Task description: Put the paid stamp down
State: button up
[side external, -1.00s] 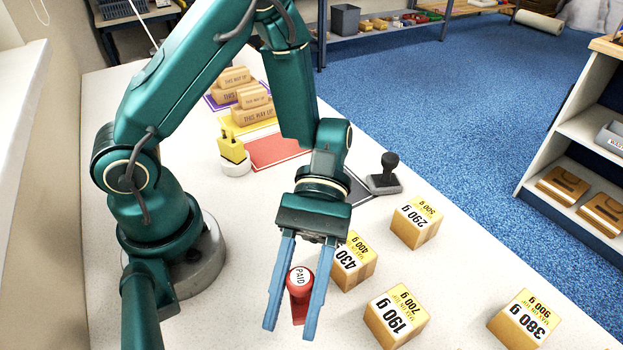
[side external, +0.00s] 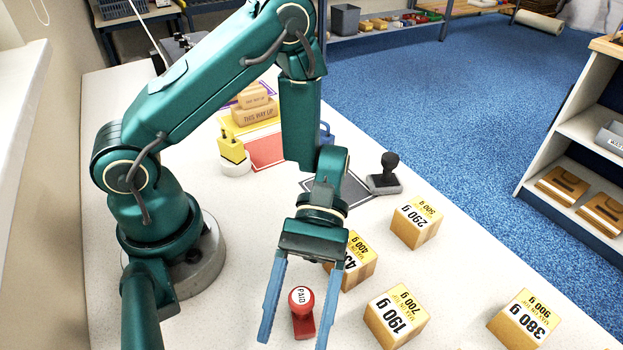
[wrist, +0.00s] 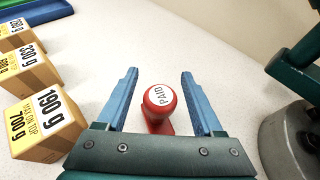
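The red paid stamp (side external: 302,311) stands upright on the white table, its round knob with the white PAID label facing up. It also shows in the wrist view (wrist: 158,102). My gripper (side external: 293,336) is open, with one blue finger on each side of the stamp. In the wrist view my gripper's fingers (wrist: 160,82) show clear gaps to the knob on both sides, so they do not touch it.
Weight-marked cartons stand to the right: 190 g (side external: 396,316), 290 g (side external: 415,222), 380 g (side external: 520,319) and a partly hidden one (side external: 356,264) behind my gripper. A black stamp (side external: 385,174) stands farther back. The table left of the stamp is clear.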

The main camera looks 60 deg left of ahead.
jog(key=v, duration=1)
jog(key=shift+w+a+r, duration=0.1)
jog(key=shift+w+a, duration=0.1)
jog(key=s+a+r+m+t+y, duration=0.1)
jog(key=a+r+m+t+y, duration=0.8)
jog(key=t, duration=0.6)
jog(key=shift+s, duration=0.1)
dwell(0.9)
